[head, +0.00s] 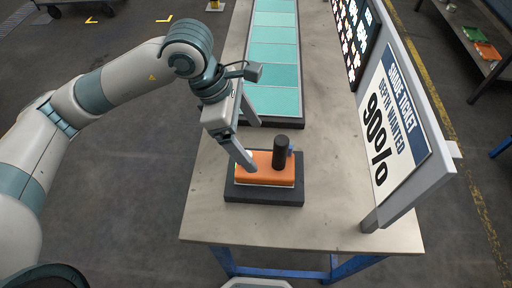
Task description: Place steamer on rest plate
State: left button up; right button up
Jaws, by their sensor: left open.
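The steamer (262,175) is an orange block with a pale underside and an upright black cylindrical handle (280,152). It sits on the dark rest plate (262,198) near the front of the table. My left gripper (250,142) is open at the steamer's left and back side. One finger reaches down over the steamer's left end, and the other finger is farther back, near the plate's far side. The fingers are not around the handle. I cannot tell whether the near finger touches the steamer. My right gripper is not in view.
A dark-framed tray of teal panels (273,54) runs along the table behind the plate. A sign board reading "90%" (393,120) stands on the table's right edge, with a dark display behind it. The tabletop (325,215) is clear right of and before the plate.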

pick_arm(q)
jog(key=shift+a+r, duration=0.1)
jog(key=shift+r, duration=0.25)
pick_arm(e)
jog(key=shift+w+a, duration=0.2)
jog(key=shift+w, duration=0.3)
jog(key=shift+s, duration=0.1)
